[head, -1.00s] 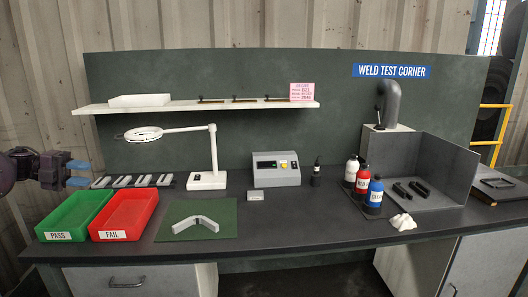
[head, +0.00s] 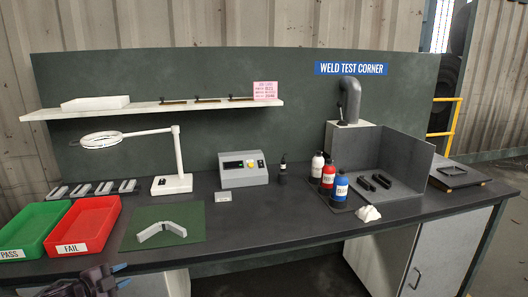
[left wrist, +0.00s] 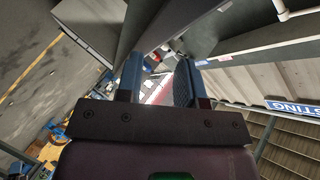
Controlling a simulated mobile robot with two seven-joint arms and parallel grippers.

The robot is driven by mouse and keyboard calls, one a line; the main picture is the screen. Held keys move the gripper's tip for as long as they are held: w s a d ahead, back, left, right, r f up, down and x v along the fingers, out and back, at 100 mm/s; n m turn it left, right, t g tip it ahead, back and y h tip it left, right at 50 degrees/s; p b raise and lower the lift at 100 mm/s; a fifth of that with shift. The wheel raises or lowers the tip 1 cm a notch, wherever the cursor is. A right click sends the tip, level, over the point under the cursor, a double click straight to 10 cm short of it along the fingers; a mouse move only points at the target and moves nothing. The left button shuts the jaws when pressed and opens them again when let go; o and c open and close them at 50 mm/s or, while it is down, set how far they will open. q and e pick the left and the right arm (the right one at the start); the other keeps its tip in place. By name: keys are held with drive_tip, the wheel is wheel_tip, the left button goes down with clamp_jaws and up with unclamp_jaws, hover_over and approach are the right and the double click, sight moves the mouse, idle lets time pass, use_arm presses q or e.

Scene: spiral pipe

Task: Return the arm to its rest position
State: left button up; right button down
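My left gripper (head: 121,275) shows at the bottom left of the head view, low in front of the bench edge, below the red FAIL tray. Its two blue fingertips stand apart with nothing between them. In the left wrist view the blue-padded fingers (left wrist: 158,75) also show a clear gap. My right arm and gripper are in neither view. A grey angled metal piece (head: 161,232) lies on the green mat (head: 190,213) on the bench, apart from the gripper.
The red FAIL tray (head: 78,247) and green PASS tray (head: 14,250) stand at the bench's left. A magnifier lamp (head: 172,184), a grey box device (head: 243,169), several bottles (head: 341,188) and a grey booth (head: 410,165) stand behind.

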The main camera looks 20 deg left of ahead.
use_arm(q)
drive_tip(key=s+d+f+n+g, duration=0.1)
drive_tip(key=s+d+f+n, duration=0.3)
drive_tip(key=d, duration=0.5)
drive_tip(key=s+d+f+n+g+y, duration=0.1)
drive_tip(key=s+d+f+n, duration=0.3)
drive_tip(key=s+d, duration=0.5)
drive_tip(key=s+d+f+n+g+y, duration=0.1)
drive_tip(key=s+d+f+n, duration=0.3)
drive_tip(key=d, duration=0.7)
drive_tip(key=shift+s, duration=1.15)
